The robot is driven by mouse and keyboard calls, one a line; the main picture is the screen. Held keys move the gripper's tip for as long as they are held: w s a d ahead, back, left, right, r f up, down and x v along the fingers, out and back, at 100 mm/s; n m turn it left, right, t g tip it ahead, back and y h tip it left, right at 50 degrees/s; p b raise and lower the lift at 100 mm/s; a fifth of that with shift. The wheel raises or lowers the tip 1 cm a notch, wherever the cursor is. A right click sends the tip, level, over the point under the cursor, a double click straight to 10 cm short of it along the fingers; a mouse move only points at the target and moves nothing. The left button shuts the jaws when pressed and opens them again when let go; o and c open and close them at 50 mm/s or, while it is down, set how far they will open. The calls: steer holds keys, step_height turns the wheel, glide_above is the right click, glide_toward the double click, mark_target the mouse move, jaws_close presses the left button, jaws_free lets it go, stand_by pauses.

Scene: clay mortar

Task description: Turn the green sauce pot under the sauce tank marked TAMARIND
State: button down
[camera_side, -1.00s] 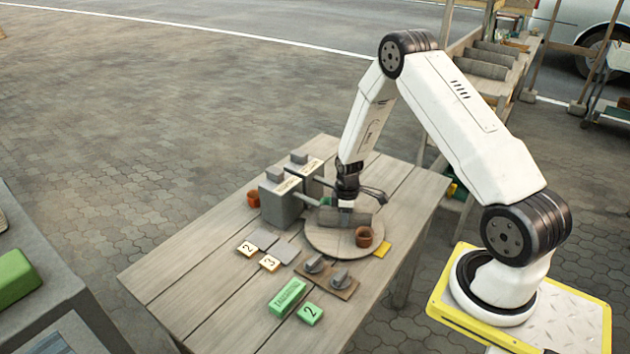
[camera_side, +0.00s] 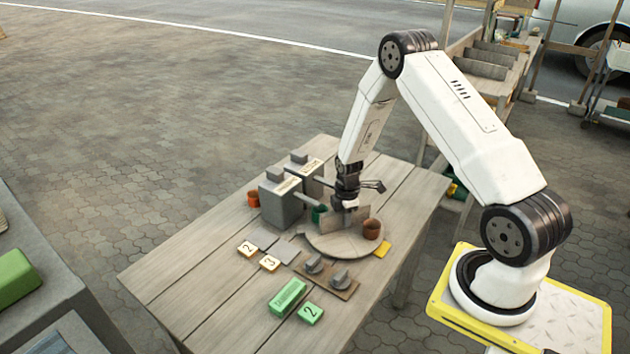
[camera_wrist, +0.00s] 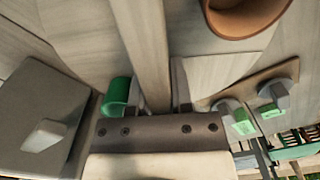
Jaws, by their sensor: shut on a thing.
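A round wooden turntable (camera_side: 326,246) on the table carries an upright grey divider board (camera_side: 328,221). My gripper (camera_side: 347,208) is shut on this board, which runs between the fingers in the wrist view (camera_wrist: 147,50). The green sauce pot (camera_side: 319,214) stands left of my gripper, close to the front tank's spout; it also shows in the wrist view (camera_wrist: 117,90). I cannot tell whether it is exactly under the spout. A brown pot (camera_side: 372,230) stands on the turntable's right. Two grey sauce tanks, front (camera_side: 281,205) and rear (camera_side: 309,178), have labels too small to read surely.
An orange pot (camera_side: 253,199) stands left of the tanks. In front lie number tiles (camera_side: 269,263), a board with two grey knobs (camera_side: 340,280), a green lettered block (camera_side: 289,297) and a green tile (camera_side: 310,314). A yellow piece (camera_side: 383,250) lies beside the turntable.

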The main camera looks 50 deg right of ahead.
steer(key=shift+n, duration=2.6)
steer(key=c, duration=0.5)
jaws_free()
steer(key=shift+r, duration=0.15)
steer(key=shift+r, duration=3.8)
